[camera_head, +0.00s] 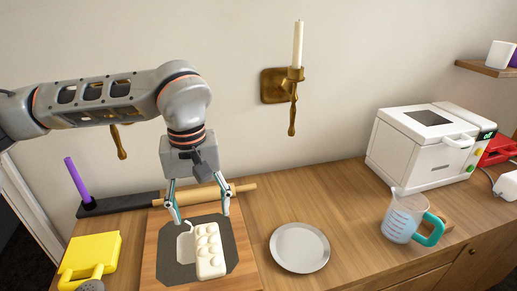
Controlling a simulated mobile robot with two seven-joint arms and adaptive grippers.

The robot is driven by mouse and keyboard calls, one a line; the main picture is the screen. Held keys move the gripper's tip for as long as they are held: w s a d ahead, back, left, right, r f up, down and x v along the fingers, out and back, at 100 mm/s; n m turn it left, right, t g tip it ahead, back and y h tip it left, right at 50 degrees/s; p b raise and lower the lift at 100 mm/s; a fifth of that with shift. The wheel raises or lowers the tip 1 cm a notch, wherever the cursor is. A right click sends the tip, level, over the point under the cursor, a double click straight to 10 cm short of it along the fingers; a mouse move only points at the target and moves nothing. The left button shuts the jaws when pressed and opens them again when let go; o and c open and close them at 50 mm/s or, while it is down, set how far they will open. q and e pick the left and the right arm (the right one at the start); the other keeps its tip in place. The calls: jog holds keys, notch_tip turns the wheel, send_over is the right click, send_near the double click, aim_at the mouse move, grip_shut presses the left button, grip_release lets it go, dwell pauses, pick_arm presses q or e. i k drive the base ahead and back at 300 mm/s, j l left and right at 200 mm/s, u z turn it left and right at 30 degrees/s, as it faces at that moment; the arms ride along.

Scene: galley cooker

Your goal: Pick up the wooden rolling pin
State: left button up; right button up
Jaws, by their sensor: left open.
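The wooden rolling pin (203,194) lies across the back of a wooden board (151,258), behind a dark grey mat. Its right handle sticks out past the board, and part of it is hidden behind my left gripper. My left gripper (203,217) comes down from above with its fingers apart, in front of or over the pin. I cannot tell the exact gap in depth between fingers and pin. Nothing is held between the fingers. My right gripper is not in view.
A cream egg-tray-like item (210,255) lies on the mat just below the fingers. A grey plate (299,247), measuring jug (404,217) and white appliance (428,146) are right. Counter behind the plate is clear.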

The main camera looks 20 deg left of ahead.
aim_at(211, 193)
jog(key=k, duration=1)
